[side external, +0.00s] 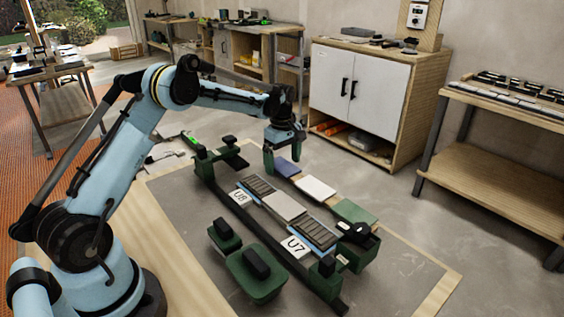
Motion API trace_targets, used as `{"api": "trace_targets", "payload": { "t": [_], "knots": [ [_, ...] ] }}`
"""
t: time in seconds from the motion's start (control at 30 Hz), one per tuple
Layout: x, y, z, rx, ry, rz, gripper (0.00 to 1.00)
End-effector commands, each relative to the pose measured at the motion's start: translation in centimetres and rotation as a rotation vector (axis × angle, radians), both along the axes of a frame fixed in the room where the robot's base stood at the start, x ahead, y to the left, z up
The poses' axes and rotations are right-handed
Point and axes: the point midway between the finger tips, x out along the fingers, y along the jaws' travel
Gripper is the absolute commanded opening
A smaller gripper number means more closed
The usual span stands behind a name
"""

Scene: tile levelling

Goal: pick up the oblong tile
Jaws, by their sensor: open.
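My gripper (271,160) points down at the far end of the row of tiles and is open, with nothing seen between its fingers. Just right of its fingertips lies a blue-purple tile (288,167); I cannot tell whether they touch. A white tile (316,188) and a larger green tile (354,211) follow along the same row towards the front right. A grey tile (284,206) lies in the dark rail fixture (243,209) between two dark slatted pieces. I cannot tell for sure which of these is the oblong tile.
White labels U8 (240,197) and U7 (295,246) mark the fixture. Two green blocks with black handles, one smaller (221,240) and one larger (252,285), stand in front of it. A white cabinet (360,85) stands behind. The grey mat is clear at the right.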

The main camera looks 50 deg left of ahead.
Motion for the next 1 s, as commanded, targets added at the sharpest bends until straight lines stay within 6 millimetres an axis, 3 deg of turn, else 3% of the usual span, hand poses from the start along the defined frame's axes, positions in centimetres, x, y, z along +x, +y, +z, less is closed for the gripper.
{"api": "trace_targets", "payload": {
  "t": [0.13,0.43,0.77,1.0],
  "knots": [
    [0.0,0.0,0.0,0.000,0.000,0.000,0.92],
    [0.0,0.0,0.1,0.000,0.000,0.000,0.47],
    [0.0,0.0,0.3,0.000,0.000,0.000,0.46],
    [0.0,0.0,2.5,0.000,0.000,0.000,0.46]
  ]
}}
